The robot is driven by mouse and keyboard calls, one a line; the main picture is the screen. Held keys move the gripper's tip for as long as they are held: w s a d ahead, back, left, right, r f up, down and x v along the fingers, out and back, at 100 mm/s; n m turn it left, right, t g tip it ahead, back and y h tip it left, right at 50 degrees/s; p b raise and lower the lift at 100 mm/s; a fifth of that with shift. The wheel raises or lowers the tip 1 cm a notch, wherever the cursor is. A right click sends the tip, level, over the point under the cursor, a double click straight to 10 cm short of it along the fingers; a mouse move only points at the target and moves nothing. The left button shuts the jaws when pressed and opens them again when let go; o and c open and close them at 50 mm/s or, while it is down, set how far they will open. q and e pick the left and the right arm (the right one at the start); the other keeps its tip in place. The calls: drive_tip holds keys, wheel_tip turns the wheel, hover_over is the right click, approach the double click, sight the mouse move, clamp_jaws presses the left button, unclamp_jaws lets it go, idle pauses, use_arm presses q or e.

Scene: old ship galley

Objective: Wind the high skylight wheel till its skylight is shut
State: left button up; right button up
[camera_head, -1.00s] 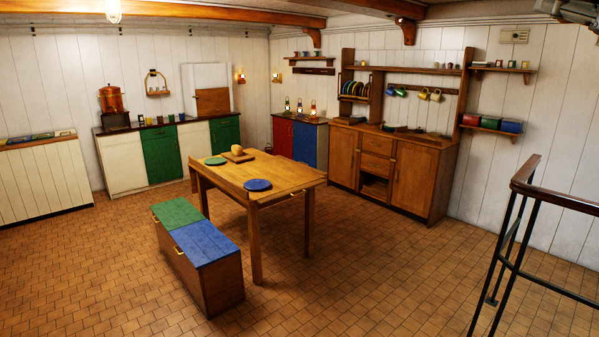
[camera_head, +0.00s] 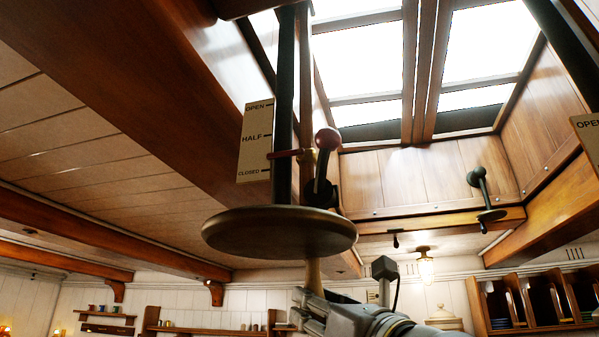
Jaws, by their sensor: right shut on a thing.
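The skylight wheel (camera_head: 280,232) is a flat round wooden disc on a dark upright shaft (camera_head: 285,110), seen from below. A wooden handle (camera_head: 313,271) hangs from its underside. My right gripper (camera_head: 314,300) is below the wheel, shut on this handle; the fingers partly hide its lower end. A plate (camera_head: 255,142) beside the shaft reads OPEN, HALF, CLOSED. A reddish pointer (camera_head: 285,154) stands between HALF and CLOSED. The skylight (camera_head: 425,60) overhead has bright panes in wooden frames; I cannot tell how far its sashes stand open. My left gripper is out of view.
A lever with a dark red knob (camera_head: 327,139) is by the shaft. A second crank (camera_head: 480,180) hangs under the skylight's far edge, and another OPEN plate (camera_head: 588,138) is at right. Ceiling beams (camera_head: 110,90) are close at left. A lamp (camera_head: 426,268) hangs behind.

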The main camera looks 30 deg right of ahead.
drive_tip(key=shift+s, duration=0.1)
drive_tip(key=s, duration=0.6)
drive_tip(key=shift+b, duration=0.35)
drive_tip(key=s+a+p, duration=0.2)
drive_tip(key=s+a, duration=0.3)
drive_tip(key=a, duration=0.3)
drive_tip(key=shift+s+a, duration=0.15)
drive_tip(key=shift+s, duration=0.2)
